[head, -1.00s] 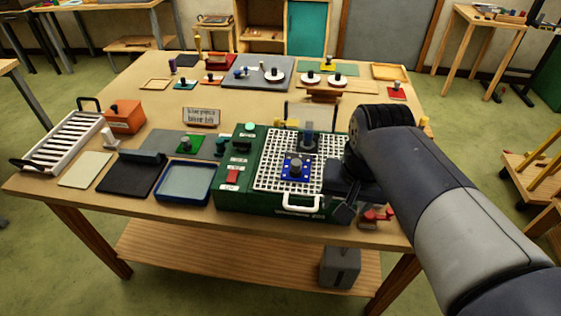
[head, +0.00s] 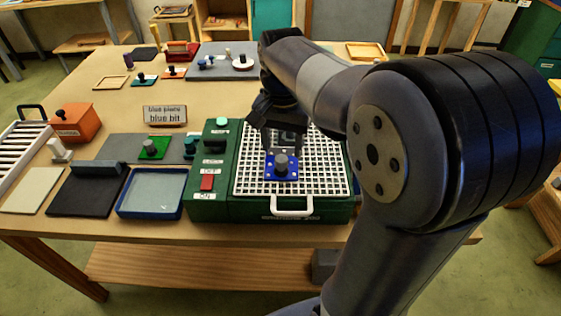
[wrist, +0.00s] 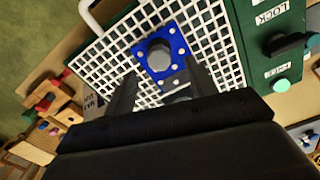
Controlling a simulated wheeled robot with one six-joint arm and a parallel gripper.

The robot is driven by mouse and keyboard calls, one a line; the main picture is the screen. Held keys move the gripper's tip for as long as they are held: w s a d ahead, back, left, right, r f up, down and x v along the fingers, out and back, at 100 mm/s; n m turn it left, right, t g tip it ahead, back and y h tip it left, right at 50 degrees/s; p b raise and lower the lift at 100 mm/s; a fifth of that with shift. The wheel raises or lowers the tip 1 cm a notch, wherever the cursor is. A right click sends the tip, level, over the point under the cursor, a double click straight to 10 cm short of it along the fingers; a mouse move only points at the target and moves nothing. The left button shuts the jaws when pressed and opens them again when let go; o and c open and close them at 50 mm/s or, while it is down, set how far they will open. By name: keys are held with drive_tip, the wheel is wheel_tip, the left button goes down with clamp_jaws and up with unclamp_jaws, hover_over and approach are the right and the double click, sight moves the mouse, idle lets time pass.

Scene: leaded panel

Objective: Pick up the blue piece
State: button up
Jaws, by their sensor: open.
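The blue piece (head: 282,166) is a flat blue square with pale dots near its edges and a grey round knob on top. It lies on the white grid (head: 318,180) of the green machine (head: 222,207). My gripper (head: 285,143) is open and empty, just behind the piece in the head view. In the wrist view the blue piece (wrist: 161,54) lies beyond the fingertips of my gripper (wrist: 158,88), with its knob not between them. A clear block-like thing stands close behind the piece and is partly hidden by my gripper.
The machine has a white handle (head: 291,206) in front and a red switch (head: 207,182) at its left. A blue-rimmed tray (head: 151,193) stands left of it. My arm covers the table's right side.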

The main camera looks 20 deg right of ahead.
sight(281, 157)
wheel_tip(281, 157, down, 5)
drive_tip(key=shift+s+a+f+p, duration=0.1)
drive_tip(key=shift+s+f+p, duration=0.05)
drive_tip(key=shift+p, duration=0.15)
drive_tip(key=c, duration=1)
wheel_tip(281, 157, up, 18)
idle(0.4)
drive_tip(key=o, duration=0.4)
drive_tip(key=c, duration=0.4)
